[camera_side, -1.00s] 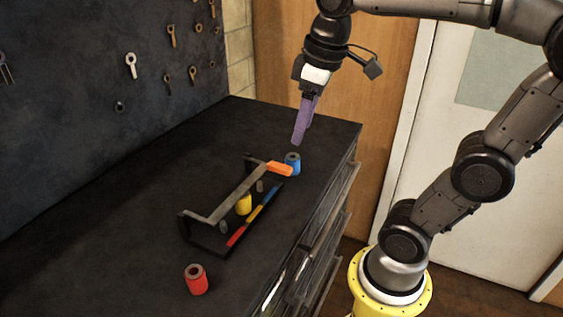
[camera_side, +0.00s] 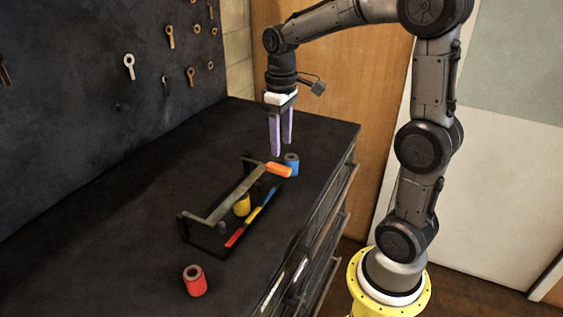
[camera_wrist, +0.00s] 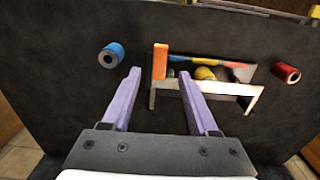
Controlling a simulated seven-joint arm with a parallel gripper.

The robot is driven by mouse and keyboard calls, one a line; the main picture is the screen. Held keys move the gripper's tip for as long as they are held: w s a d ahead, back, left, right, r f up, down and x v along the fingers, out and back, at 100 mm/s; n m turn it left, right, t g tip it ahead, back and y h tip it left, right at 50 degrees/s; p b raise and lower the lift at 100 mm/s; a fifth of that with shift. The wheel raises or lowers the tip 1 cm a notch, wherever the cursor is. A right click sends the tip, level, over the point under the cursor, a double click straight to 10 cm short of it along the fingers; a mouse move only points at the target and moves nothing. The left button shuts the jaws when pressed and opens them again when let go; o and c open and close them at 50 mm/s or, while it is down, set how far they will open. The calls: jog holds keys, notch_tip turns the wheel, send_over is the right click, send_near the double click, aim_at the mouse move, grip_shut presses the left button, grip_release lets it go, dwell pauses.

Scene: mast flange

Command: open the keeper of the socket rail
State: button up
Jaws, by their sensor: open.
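The socket rail (camera_side: 209,236) is a dark frame on the bench, with a red, yellow and blue strip (camera_side: 236,236) along its front. The keeper is a grey bar (camera_side: 236,194) lying across the top of the rail, with an orange end tab (camera_side: 279,170) at its far right. The tab also shows in the wrist view (camera_wrist: 160,62). A yellow socket (camera_side: 242,205) sits in the rail under the bar, partly hidden. My gripper (camera_side: 281,149) points down above the rail's far end, apart from the tab. Its purple fingers are open and empty, also in the wrist view (camera_wrist: 163,74).
A dark wall with hanging tools (camera_side: 129,67) rises behind. The bench (camera_side: 110,225) left of the rail is clear.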

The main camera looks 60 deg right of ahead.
aim_at(281, 167)
notch_tip(281, 167, down, 7)
jog(key=shift+r, duration=0.15)
grip_shut()
dwell(0.5)
dwell(1.0)
